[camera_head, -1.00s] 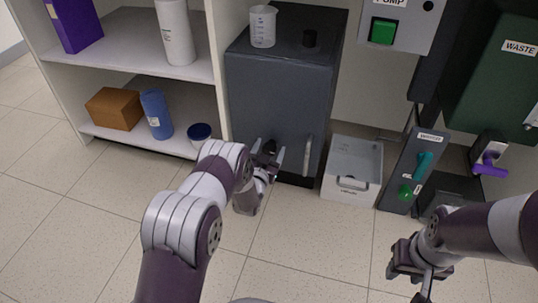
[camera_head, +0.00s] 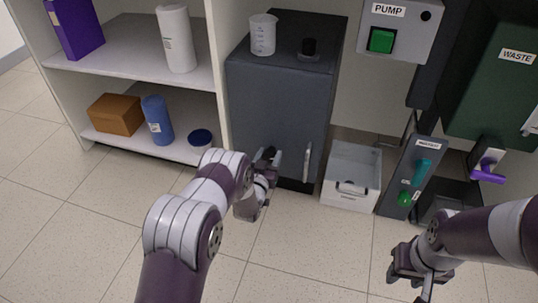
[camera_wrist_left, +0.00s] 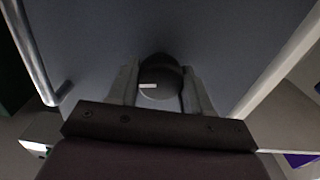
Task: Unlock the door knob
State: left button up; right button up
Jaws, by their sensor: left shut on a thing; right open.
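The door knob is a dark round knob (camera_wrist_left: 160,78) with a short white mark, on the grey door (camera_wrist_left: 100,50) in the left wrist view. My left gripper (camera_wrist_left: 160,92) has a finger on each side of the knob and is shut on it. The white mark lies about level in that view. In the head view my left gripper (camera_head: 268,168) is at the lower front of the dark grey cabinet (camera_head: 278,105), where it hides most of the knob. My right gripper (camera_head: 425,275) is open and empty above the floor at the lower right.
A vertical door handle (camera_head: 307,162) is right of the knob. A white bin (camera_head: 350,196) stands right of the cabinet, beside a panel (camera_head: 408,180) with teal and green controls. A beaker (camera_head: 263,34) stands on the cabinet. Open shelves (camera_head: 185,75) stand left. The front floor is clear.

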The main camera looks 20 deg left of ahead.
pick_arm(q)
jog(key=n+p, duration=0.1)
jog(key=n, duration=0.2)
jog(key=shift+n, duration=0.4)
jog(key=n+p, duration=0.1)
jog(key=n, duration=0.2)
jog(key=shift+n, duration=0.3)
jog(key=n+p, duration=0.1)
jog(key=n, duration=0.3)
jog(key=shift+p, duration=0.3)
jog(key=shift+a+f+n+p, duration=0.1)
jog(key=shift+n+p, duration=0.2)
jog(key=shift+n, duration=1.6)
jog(key=o, duration=1)
jog(key=shift+o, duration=0.2)
